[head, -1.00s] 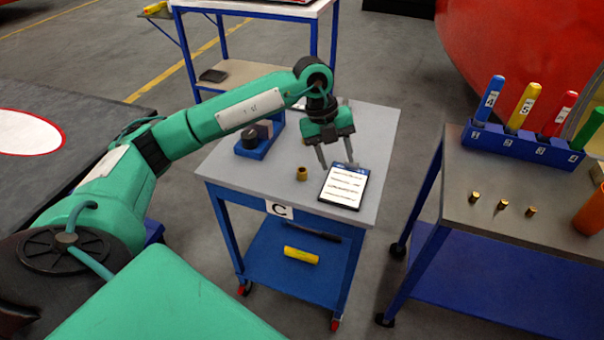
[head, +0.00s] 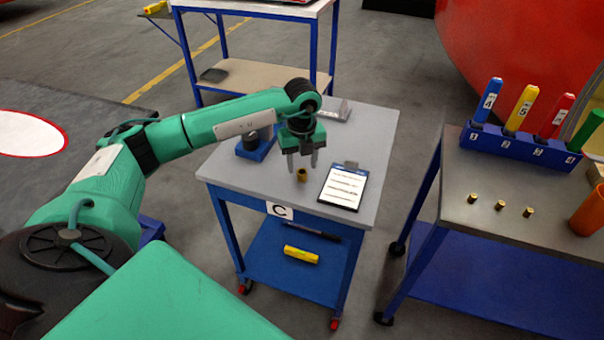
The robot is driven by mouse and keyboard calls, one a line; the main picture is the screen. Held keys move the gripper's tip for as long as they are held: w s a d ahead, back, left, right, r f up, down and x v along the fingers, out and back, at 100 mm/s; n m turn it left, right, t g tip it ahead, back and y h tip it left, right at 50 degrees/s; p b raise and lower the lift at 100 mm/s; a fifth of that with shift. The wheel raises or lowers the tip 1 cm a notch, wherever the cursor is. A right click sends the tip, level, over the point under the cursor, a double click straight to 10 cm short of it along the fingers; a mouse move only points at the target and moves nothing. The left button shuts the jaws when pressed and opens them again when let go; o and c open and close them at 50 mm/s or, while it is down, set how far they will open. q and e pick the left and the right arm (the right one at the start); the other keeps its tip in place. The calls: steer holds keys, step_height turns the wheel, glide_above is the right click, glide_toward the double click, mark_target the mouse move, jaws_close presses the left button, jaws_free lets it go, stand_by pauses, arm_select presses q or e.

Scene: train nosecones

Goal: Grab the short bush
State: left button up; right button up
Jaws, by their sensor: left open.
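A short brass bush (head: 302,175) stands on the grey top of the cart marked C (head: 240,178), near its front edge. My left gripper (head: 303,169) is open, pointing down, with its fingers just above or around the bush; I cannot tell whether they reach down beside it. The fingers do not visibly press on it. Several similar small brass bushes, one of them here (head: 501,205), stand on the right table (head: 480,232). My right gripper is not in view.
A clipboard (head: 343,187) lies just right of the bush. A blue block with a black part (head: 257,147) stands behind-left on the cart. A blue rack (head: 520,147) with coloured tubes and an orange cup (head: 590,213) stand on the right table.

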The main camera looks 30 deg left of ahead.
mark_target(301, 180)
arm_select(q)
steer(key=f, duration=0.2)
steer(key=f+p, duration=0.1)
steer(key=shift+a+f, duration=0.2)
steer(key=shift+f, duration=0.15)
steer(key=shift+w+f, duration=0.1)
steer(key=shift+f, duration=0.25)
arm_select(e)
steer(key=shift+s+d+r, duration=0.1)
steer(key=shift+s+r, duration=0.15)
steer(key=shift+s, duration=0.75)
arm_select(q)
steer(key=shift+c, duration=0.5)
steer(key=c, duration=0.7)
steer(key=shift+c, duration=0.3)
steer(key=shift+r, duration=0.15)
